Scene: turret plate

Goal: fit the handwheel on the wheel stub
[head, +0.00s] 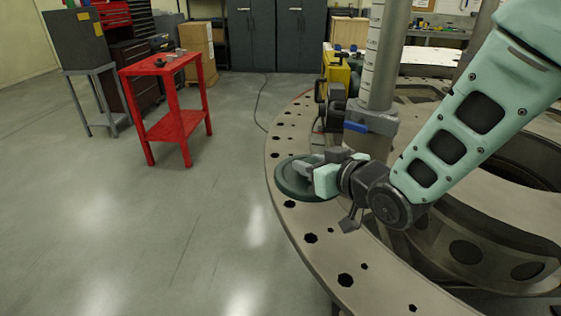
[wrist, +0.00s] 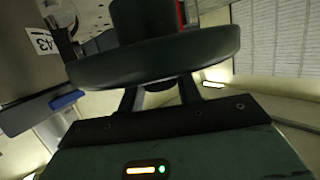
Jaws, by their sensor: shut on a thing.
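The handwheel (head: 290,184) is a dark green disc at the left edge of the ring plate in the head view. My gripper (head: 318,172) is shut on it. In the wrist view the handwheel (wrist: 150,62) spans the upper middle as a dark rim, with a dark block above it. My gripper's two fingers (wrist: 160,98) reach up to its underside. The grip itself is partly hidden in both views. From the head view I cannot tell whether the handwheel touches the plate or hangs above it. I cannot make out the wheel stub.
The ring plate (head: 330,262) with several holes curves around my arm. A grey upright post (head: 379,75) with a blue lever (head: 355,127) stands just behind my gripper, beside a yellow unit (head: 338,72). A red table (head: 170,125) stands left across clear floor.

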